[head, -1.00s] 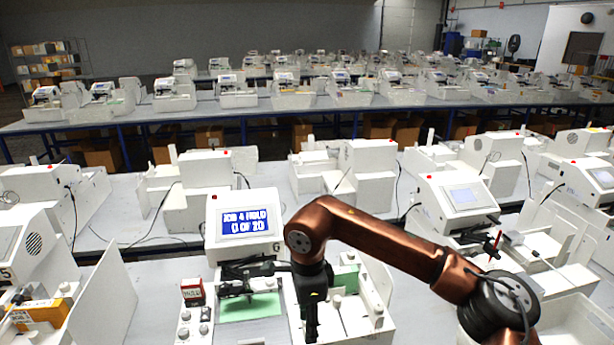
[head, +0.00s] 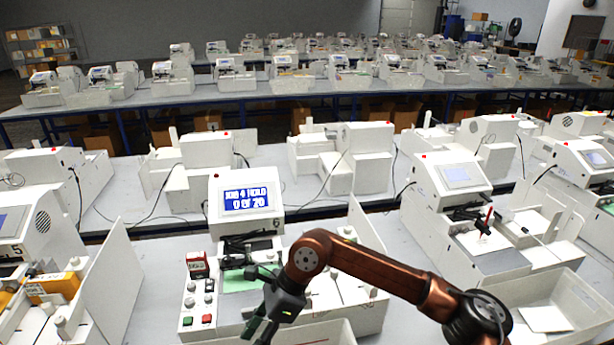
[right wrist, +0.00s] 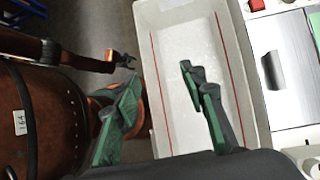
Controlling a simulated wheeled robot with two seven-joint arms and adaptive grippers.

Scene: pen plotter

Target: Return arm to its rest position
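My right arm comes in from the right in the head view, with its elbow bent over the plotter (head: 232,185) whose blue screen seems to read a job on hold, 0 of 20. My right gripper (head: 258,326) hangs low at the front of that plotter, partly cut off by the picture edge. In the right wrist view its green fingers (right wrist: 165,112) are wide apart with nothing between them, above the floor and a white bin (right wrist: 160,95).
A button panel (head: 198,303) with a red-and-white label box stands left of the plotter bed, which carries a green sheet (head: 240,281). Neighbouring plotters stand to the left (head: 35,235) and right (head: 455,205). An open white tray (head: 550,310) is at the right front.

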